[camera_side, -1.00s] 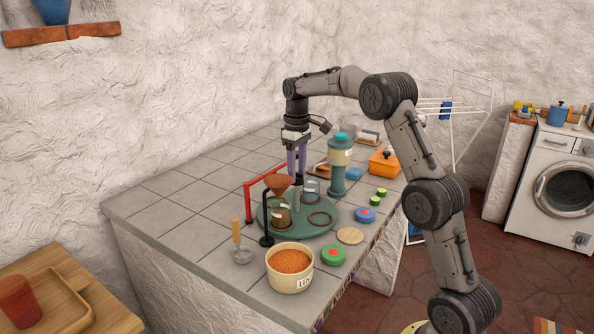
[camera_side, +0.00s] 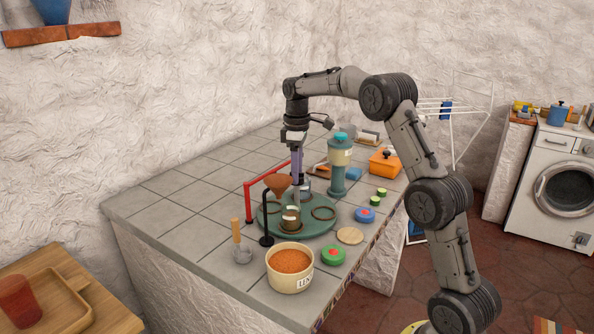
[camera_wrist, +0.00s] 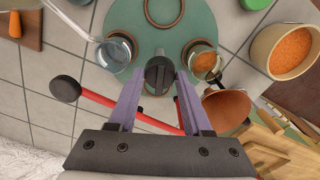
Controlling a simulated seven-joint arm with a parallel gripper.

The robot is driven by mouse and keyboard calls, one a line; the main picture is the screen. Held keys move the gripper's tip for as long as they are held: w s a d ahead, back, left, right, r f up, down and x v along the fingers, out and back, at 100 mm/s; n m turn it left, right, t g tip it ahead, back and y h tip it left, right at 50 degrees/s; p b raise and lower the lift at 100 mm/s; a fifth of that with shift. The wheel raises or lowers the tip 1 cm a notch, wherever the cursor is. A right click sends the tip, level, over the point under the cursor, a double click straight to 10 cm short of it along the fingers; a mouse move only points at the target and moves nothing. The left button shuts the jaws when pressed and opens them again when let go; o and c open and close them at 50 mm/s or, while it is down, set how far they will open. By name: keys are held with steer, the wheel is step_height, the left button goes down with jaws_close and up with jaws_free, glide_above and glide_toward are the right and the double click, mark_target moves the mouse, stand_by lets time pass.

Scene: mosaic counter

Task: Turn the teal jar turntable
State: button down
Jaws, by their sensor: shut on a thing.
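The teal turntable (camera_side: 268,223) lies on the tiled counter and also shows in the wrist view (camera_wrist: 159,38). It carries a jar with brownish-orange contents (camera_side: 291,224), seen at right in the wrist view (camera_wrist: 204,64). A clear glass jar (camera_wrist: 117,50) stands at left in the wrist view, and an empty brown ring (camera_side: 323,213) lies on the turntable. My gripper (camera_wrist: 159,82) points down over the turntable, its purple fingers shut on the dark central knob (camera_wrist: 158,68). In the side view my gripper (camera_side: 297,180) partly hides the middle.
A copper funnel (camera_side: 278,184) on a black stand overhangs the turntable's left edge. A red bar frame (camera_side: 248,203) stands behind it. A teal-capped dispenser (camera_side: 339,160) stands at the right rear, and a bowl of orange grains (camera_side: 290,263) in front. Open tiles lie at left.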

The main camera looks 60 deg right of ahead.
steer(key=shift+n, duration=3.6)
steer(key=shift+r+n, duration=0.1)
steer(key=shift+n, duration=3.3)
steer(key=c, duration=0.6)
jaws_free()
step_height(320, 180, up, 14)
